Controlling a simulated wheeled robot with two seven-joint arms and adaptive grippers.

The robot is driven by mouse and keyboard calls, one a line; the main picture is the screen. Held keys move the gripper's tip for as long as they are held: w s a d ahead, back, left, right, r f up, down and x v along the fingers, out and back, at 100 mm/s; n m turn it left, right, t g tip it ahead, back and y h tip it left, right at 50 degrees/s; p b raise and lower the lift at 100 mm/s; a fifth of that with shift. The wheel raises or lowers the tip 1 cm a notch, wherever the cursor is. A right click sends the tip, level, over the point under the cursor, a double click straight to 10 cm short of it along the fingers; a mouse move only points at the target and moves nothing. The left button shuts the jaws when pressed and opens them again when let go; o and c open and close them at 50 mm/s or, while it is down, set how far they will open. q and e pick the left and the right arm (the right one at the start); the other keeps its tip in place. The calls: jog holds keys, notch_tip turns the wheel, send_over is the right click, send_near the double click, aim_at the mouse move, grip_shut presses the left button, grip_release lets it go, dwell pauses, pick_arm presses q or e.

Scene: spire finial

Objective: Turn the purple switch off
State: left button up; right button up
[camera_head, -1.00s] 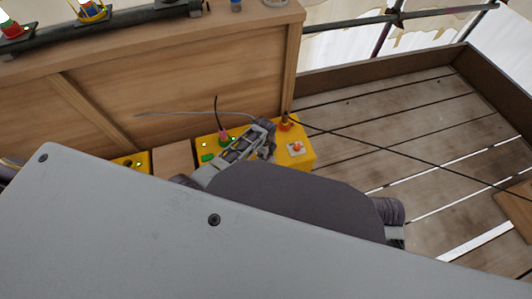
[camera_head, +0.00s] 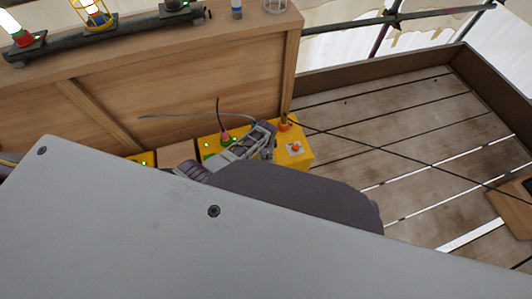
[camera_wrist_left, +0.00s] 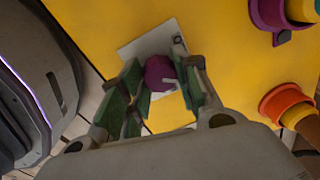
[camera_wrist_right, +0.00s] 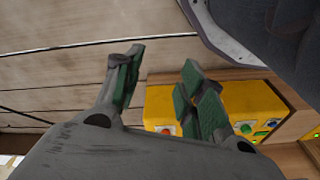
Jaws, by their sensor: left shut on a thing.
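The purple switch (camera_wrist_left: 158,73) is a round knob with a pale mark, on a white plate (camera_wrist_left: 137,47) on the yellow box (camera_wrist_left: 95,25), in the left wrist view. My left gripper (camera_wrist_left: 160,80) has its green-padded fingers around the knob, shut on it. In the head view the left gripper (camera_head: 264,140) reaches down at the yellow box (camera_head: 305,158) and hides the purple switch. My right gripper (camera_wrist_right: 162,80) is open and empty in the right wrist view, with the yellow box (camera_wrist_right: 250,98) beyond its fingers; the head view does not show this gripper.
A red-orange switch (camera_head: 295,148) on a pale plate is beside the left gripper. Cable plugs, one orange (camera_head: 284,124) and one pink (camera_head: 225,137), stand on the boxes. A wooden panel (camera_head: 190,75) rises behind. Lamps (camera_head: 93,14) stand above. Plank floor (camera_head: 400,150) lies right.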

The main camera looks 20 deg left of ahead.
pick_arm(q)
jog(key=shift+n, duration=0.8)
jog(key=shift+n+p, duration=0.5)
jog(key=shift+n, duration=0.7)
jog(key=shift+d+n, duration=0.1)
jog(key=shift+n, duration=1.5)
pick_arm(e)
jog(key=shift+d+f, duration=0.2)
jog(key=shift+f, duration=0.85)
jog(key=shift+d+f, duration=0.2)
jog(key=shift+f, duration=0.85)
jog(key=shift+s+f, duration=0.15)
jog(key=shift+f, duration=0.1)
pick_arm(q)
jog(key=o, duration=1)
pick_arm(e)
jog(key=shift+w+r, duration=0.2)
jog(key=shift+w, duration=0.1)
